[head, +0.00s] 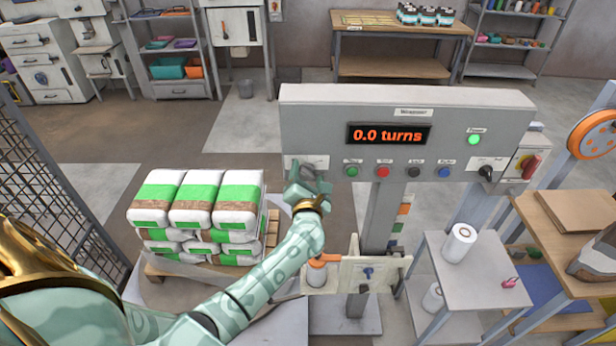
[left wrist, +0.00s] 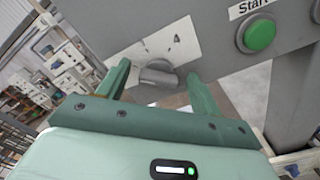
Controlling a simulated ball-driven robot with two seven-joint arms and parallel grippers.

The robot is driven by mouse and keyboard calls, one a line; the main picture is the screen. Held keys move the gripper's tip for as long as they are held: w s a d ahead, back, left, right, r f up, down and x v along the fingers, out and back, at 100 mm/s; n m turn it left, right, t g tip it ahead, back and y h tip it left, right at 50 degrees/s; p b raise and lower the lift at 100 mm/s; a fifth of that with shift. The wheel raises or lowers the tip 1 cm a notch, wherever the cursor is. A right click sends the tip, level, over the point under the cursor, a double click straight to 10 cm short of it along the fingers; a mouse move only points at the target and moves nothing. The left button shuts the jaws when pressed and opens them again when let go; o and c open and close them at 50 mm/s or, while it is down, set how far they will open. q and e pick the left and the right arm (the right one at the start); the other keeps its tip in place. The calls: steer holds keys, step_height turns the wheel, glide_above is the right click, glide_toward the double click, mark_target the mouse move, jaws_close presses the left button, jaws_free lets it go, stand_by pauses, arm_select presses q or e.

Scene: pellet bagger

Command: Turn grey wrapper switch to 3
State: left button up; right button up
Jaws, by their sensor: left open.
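The grey wrapper switch (left wrist: 158,74) is a short knob at the lower edge of a white dial plate (left wrist: 150,48) in the left wrist view. In the head view my left gripper (head: 308,180) is at the lower left of the grey control panel (head: 300,120) and mostly hides the knob. My right gripper is not in view.
A green button (left wrist: 259,34) labelled Start sits right of the dial. The panel's display (head: 388,134) reads 0.0 turns. Red, black and blue buttons, a black knob (head: 487,174) and a red switch (head: 531,166) lie further right. Stacked bags (head: 197,205) stand on a pallet at left.

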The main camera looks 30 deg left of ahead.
arm_select(q)
steer(key=shift+c, duration=0.3)
steer(key=c, duration=0.9)
steer(key=m+p, duration=0.3)
steer(key=m, duration=0.1)
steer(key=shift+d+m, duration=0.1)
steer(key=shift+m, duration=0.2)
steer(key=m+p, duration=0.2)
steer(key=m, duration=0.3)
steer(key=shift+f, duration=0.15)
steer(key=shift+m, duration=0.3)
steer(key=o, duration=1)
steer(key=shift+c, duration=0.2)
